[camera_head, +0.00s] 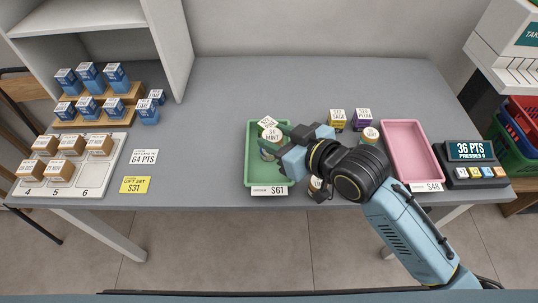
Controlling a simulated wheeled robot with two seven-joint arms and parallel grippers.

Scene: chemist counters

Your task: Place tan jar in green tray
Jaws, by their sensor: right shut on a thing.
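The green tray (252,173) lies on the grey counter near its front edge, with a $61 tag on its front. My right gripper (279,146) is over the tray and shut on a small jar (270,136) with a white label that seems to read MINT. The gripper covers much of its body, so its colour and any gap to the tray floor are unclear. Another white label top (267,123) shows tilted just behind it. My left gripper is out of view.
A pink tray (412,150) lies to the right, beside a points display (474,152). A yellow box (338,116) and a purple box (362,118) stand behind my wrist. Another jar (315,183) is partly hidden under it. Blue and brown boxes fill the left side.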

